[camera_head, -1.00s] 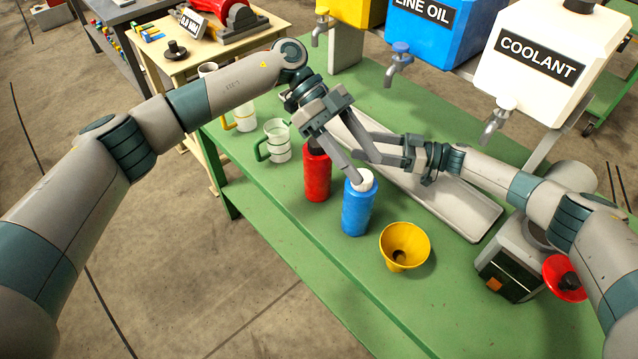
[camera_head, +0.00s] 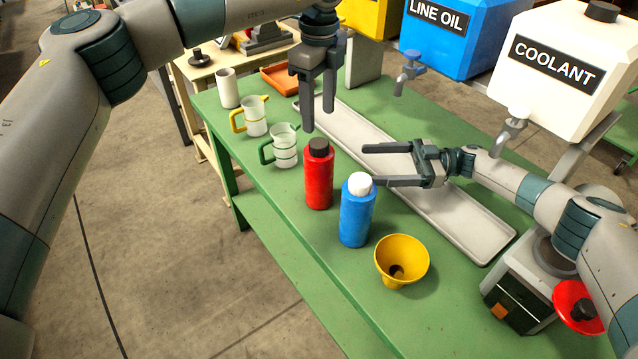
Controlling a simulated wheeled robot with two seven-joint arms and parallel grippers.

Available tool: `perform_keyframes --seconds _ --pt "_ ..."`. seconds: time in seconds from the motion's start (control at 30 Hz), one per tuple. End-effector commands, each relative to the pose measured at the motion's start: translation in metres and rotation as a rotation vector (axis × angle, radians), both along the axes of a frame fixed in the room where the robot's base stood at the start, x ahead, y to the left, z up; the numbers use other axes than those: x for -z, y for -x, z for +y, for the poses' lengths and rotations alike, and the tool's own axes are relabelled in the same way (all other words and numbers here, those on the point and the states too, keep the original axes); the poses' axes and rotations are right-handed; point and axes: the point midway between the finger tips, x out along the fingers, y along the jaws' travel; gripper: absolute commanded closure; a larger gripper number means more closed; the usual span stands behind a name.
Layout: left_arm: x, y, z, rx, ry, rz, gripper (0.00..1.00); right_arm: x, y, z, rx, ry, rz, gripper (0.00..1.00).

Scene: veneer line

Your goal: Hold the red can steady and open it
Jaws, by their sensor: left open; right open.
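The red can (camera_head: 319,184) stands upright on the green bench, with its dark cap (camera_head: 319,146) on top. My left gripper (camera_head: 318,124) is open and points down, its fingertips just above and behind the cap; whether they touch it I cannot tell. My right gripper (camera_head: 370,165) is open and empty. Its fingers point left, to the right of the red can and above the blue bottle, with the lower finger close behind the bottle's white cap.
A blue bottle (camera_head: 356,219) and a yellow funnel (camera_head: 402,262) stand right of the can. A jug with a green handle (camera_head: 284,150) and one with a yellow handle (camera_head: 255,117) stand left. A long grey tray (camera_head: 455,205) lies behind, below the coolant tank (camera_head: 556,70).

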Motion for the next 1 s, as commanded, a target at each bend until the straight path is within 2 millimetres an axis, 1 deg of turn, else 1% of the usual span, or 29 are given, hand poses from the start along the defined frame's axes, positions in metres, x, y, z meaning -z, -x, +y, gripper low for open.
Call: perform_keyframes --seconds 0.27,0.47,0.67,1.0 --pt "0.000 0.000 0.000 0.001 0.002 0.001 0.47 0.000 0.000 0.005 0.000 -0.001 0.001 0.23" --pt "0.000 0.000 0.000 0.001 0.003 0.002 0.47 0.000 0.001 0.022 -0.001 -0.002 0.001 0.23" --pt "0.000 0.000 0.000 0.001 0.003 0.002 0.47 0.000 0.002 0.051 -0.002 -0.002 0.001 0.23" --pt "0.000 0.000 0.000 0.001 0.003 0.002 0.47 0.000 0.005 0.107 -0.002 -0.001 0.001 0.23"
